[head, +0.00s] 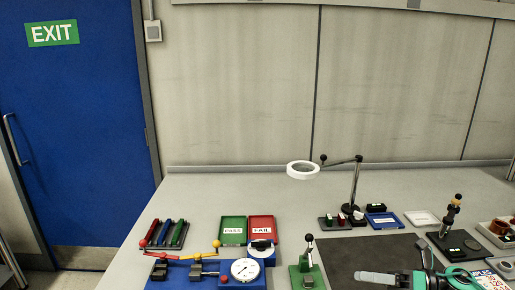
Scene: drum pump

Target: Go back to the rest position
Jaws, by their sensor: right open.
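My right gripper (424,250) shows only in part at the lower right, as dark fingers near the bottom edge. It is open. Close by, at the bottom edge, lies a green object with a grey cylindrical end (377,279), over the dark mat (345,254); the frame edge cuts it off. I cannot tell whether the gripper touches it. My left gripper is not in view.
On the bench stand a ring lamp (303,170) on a jointed arm, a dial gauge (245,270), a green PASS tray (233,239), a red FAIL tray (262,222) and a black-based stand (456,245). The bench behind them is clear (230,190).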

